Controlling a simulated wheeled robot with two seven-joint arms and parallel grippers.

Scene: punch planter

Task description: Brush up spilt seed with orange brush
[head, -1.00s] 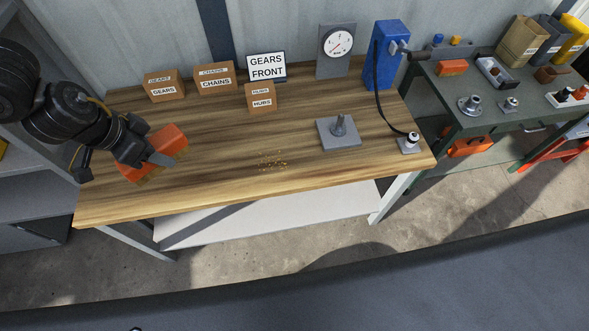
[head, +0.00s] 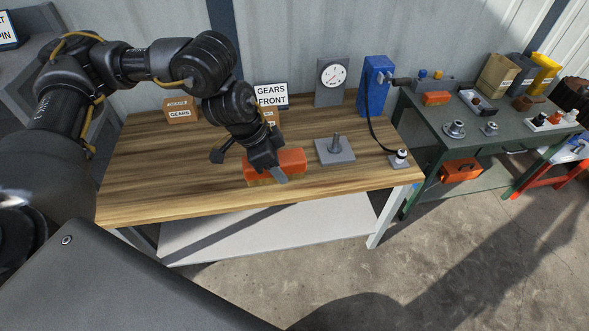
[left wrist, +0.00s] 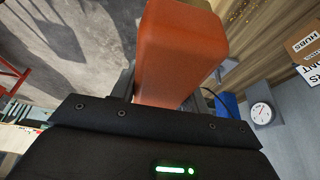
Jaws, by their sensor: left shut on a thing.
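My left gripper (head: 280,172) is shut on the orange brush (head: 293,160), a block with tan bristles on its underside. The brush is over the front middle of the wooden bench (head: 150,190), left of the grey plate with a peg. I cannot tell whether the bristles touch the wood. In the left wrist view the orange block (left wrist: 178,50) fills the upper middle, between the fingers. Small yellow specks of spilt seed (left wrist: 238,12) show beside it there. In the head view the seed is hidden behind the brush and gripper. My right gripper is not in view.
The grey plate with a peg (head: 335,151) stands just right of the brush. A GEARS box (head: 180,113), a GEARS FRONT sign (head: 271,95), a gauge (head: 332,75) and a blue stand (head: 375,85) line the back.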

